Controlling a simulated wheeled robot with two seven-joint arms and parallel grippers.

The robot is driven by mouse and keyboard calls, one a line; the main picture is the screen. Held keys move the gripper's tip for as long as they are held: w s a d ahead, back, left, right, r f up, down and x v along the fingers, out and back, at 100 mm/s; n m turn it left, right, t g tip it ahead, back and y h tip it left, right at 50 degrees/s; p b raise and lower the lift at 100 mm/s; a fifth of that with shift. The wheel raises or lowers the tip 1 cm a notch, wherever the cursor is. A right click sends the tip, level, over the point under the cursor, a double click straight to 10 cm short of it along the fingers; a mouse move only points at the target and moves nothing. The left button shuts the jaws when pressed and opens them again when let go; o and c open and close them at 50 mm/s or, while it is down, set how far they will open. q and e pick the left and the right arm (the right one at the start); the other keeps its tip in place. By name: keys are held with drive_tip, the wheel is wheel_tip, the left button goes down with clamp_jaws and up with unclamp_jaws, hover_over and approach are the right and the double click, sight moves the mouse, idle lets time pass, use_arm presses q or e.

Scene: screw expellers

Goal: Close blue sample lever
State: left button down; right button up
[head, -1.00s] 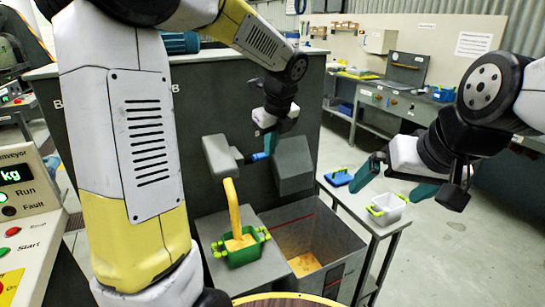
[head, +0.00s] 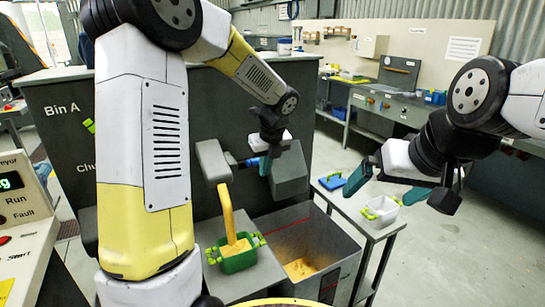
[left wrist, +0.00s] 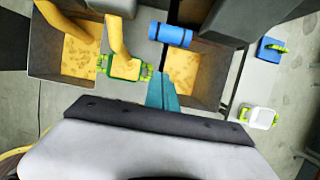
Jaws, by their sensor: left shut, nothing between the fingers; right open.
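The blue sample lever (head: 252,161) is a short blue cylinder on the grey sampling outlet, and in the left wrist view (left wrist: 170,34) it lies sideways ahead of the fingers. My left gripper (head: 265,168) is shut and empty beside the lever's right end in the head view; whether it touches the lever I cannot tell. In the left wrist view its teal fingertips (left wrist: 160,78) appear below the lever with a gap. A yellow stream (head: 228,212) runs down into a green container (head: 238,262) holding yellow material. My right gripper (head: 378,190) is open and empty.
A bin (head: 335,262) with yellow material stands right of the green container. A side table holds a blue container (head: 331,182) and a white container (head: 382,212) with green handles. A grey housing (head: 289,175) sits close to my left gripper.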

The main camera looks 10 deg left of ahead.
sight(250, 163)
use_arm(q)
drive_tip(key=shift+w+a+f, duration=0.25)
drive_tip(key=shift+w+a, duration=0.35)
drive_tip(key=shift+w, duration=0.3)
drive_tip(key=shift+w+a+f, duration=0.2)
drive_tip(key=shift+w+a, duration=0.4)
drive_tip(key=shift+w, duration=0.3)
drive_tip(key=shift+r, duration=0.1)
